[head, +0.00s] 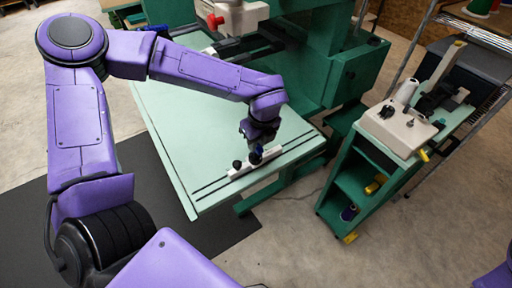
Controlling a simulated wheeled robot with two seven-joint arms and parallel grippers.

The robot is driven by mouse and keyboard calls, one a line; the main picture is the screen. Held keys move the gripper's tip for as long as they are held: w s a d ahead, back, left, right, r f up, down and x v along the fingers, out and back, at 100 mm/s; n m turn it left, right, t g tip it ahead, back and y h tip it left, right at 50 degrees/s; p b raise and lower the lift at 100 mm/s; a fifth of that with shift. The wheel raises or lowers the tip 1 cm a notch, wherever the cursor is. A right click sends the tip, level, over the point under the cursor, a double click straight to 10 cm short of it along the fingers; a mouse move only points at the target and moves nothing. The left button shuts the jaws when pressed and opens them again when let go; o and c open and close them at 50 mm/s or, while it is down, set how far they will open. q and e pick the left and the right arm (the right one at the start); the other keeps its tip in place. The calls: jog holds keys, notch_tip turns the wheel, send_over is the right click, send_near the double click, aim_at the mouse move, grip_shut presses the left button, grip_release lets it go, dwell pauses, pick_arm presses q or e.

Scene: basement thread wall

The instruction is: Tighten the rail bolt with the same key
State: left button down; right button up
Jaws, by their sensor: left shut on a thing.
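My left gripper (259,139) reaches down over the front right part of the pale green machine table (190,123). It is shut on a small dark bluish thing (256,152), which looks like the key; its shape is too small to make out. Just below is a short white rail piece (267,162) with a dark knob or bolt (237,164) at its left end. The piece lies across the dark grooves in the table. Whether the key touches a bolt cannot be told, as the gripper covers that spot. My right gripper is not in view.
A green machine column (345,75) with a pale head (238,17) stands behind the table. To the right is a green shelf cart (365,170) bearing a white device (398,128). A dark mat (150,160) lies on the floor. The table's left part is clear.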

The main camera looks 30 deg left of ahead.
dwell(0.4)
pick_arm(q)
jog(key=r+m+p, duration=0.1)
jog(key=p, duration=0.2)
jog(key=shift+f+m+p, duration=0.3)
jog(key=shift+f+m, duration=0.05)
jog(key=shift+m, duration=0.15)
jog(key=m+t+p, duration=0.1)
jog(key=m+p, duration=0.2)
jog(key=m, duration=0.2)
jog(key=shift+s+a+r+h, duration=0.1)
jog(key=shift+h, duration=0.3)
jog(key=m+h+p, duration=0.1)
jog(key=m+p, duration=0.3)
jog(key=m, duration=0.2)
jog(key=shift+s+a, duration=0.1)
jog(key=shift+a, duration=0.05)
jog(key=shift+m+p, duration=0.6)
jog(key=shift+m, duration=0.2)
jog(key=shift+a+m+h+p, duration=0.1)
jog(key=shift+m+h+p, duration=0.25)
jog(key=shift+m+p, duration=1.4)
jog(key=shift+a+m+h+p, duration=0.1)
jog(key=shift+m+h+p, duration=0.25)
jog(key=shift+m+p, duration=1.35)
jog(key=shift+f+n, duration=0.2)
jog(key=shift+n, duration=0.55)
